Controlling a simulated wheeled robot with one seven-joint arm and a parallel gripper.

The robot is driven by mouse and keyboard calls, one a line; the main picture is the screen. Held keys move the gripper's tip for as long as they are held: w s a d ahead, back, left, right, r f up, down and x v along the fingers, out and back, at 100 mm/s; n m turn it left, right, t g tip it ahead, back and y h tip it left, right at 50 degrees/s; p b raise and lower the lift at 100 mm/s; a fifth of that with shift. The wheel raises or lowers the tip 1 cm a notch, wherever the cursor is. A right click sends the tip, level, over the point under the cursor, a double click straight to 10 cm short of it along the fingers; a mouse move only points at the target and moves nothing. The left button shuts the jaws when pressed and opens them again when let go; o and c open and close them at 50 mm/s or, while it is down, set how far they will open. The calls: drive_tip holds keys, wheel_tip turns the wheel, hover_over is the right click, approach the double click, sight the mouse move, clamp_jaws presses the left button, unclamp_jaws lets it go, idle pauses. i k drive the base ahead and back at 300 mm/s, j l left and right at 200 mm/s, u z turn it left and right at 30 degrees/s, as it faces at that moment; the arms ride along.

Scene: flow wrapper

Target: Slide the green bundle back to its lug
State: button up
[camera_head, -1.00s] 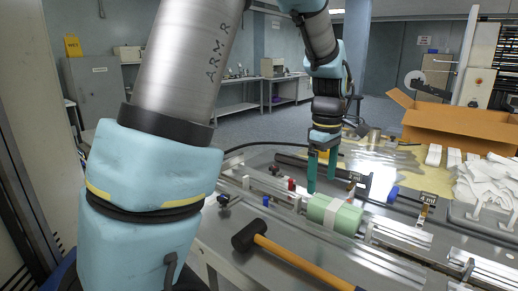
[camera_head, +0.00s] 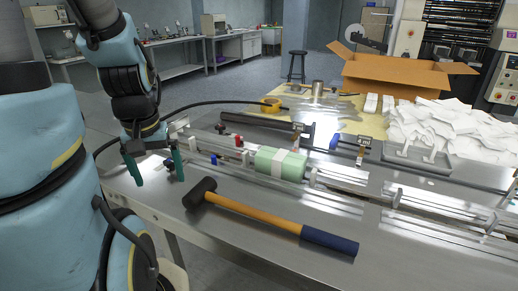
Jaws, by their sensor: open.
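The green bundle (camera_head: 293,168) with a white band around its middle lies on the metal infeed track, at the centre of the view. A small light upright lug (camera_head: 311,177) stands close to its right end, and a white upright piece (camera_head: 245,158) stands near its left end. I cannot tell whether either one touches it. My gripper (camera_head: 156,170) is open and empty, at the track's left end, well to the left of the bundle. Its two green fingers point down and are spread wide.
A mallet (camera_head: 262,216) with a black head lies in front of the track. A red knob (camera_head: 239,141) and blue parts (camera_head: 335,141) sit along the machine. A cardboard box (camera_head: 398,75), a pile of white wrappers (camera_head: 440,125) and a tape roll (camera_head: 270,105) are behind.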

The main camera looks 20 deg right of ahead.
sight(283, 164)
drive_tip(key=k+l+u, duration=0.3)
drive_tip(key=l, duration=0.25)
drive_tip(key=k+l+u, duration=0.3)
drive_tip(key=k+l, duration=0.15)
